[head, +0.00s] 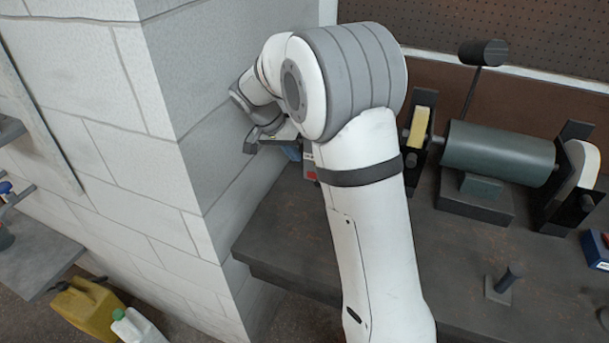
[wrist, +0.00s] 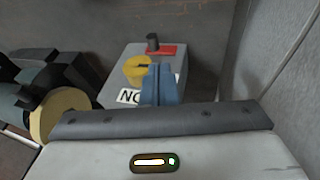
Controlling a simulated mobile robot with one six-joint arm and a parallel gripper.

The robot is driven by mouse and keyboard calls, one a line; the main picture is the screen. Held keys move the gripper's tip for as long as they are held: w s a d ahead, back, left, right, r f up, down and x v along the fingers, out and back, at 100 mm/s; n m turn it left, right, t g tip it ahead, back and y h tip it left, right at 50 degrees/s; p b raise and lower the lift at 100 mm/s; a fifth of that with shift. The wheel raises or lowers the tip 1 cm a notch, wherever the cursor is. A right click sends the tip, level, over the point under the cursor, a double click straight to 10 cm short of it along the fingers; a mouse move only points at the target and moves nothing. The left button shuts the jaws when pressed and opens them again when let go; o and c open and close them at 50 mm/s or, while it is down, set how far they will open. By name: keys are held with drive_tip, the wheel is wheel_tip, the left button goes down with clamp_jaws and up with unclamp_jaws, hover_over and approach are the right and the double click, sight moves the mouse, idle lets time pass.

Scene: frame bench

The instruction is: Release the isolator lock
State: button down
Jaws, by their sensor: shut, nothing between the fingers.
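The isolator appears to be the grey box (wrist: 118,88), in the middle of the wrist view. On its face are a yellow disc (wrist: 134,70) with a dark bar, a red plate (wrist: 163,50) with a black knob (wrist: 152,41), and a partly covered white label (wrist: 129,96). My gripper (wrist: 159,70) has blue fingers, shut and empty, in front of the box just right of the yellow disc. I cannot tell whether they touch it. In the head view my arm hides most of the box; a small red and grey part (head: 310,170) shows beside my arm.
A pale block wall (head: 190,120) stands close left of my gripper. A bench grinder (head: 498,153) sits on the dark bench (head: 455,240), right of my arm. A small post (head: 508,275) stands nearer the front. Yellow (head: 85,305) and white (head: 137,325) containers are at lower left.

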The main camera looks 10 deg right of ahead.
idle(0.3)
drive_tip(key=p+x, duration=0.2)
drive_tip(key=x, duration=0.8)
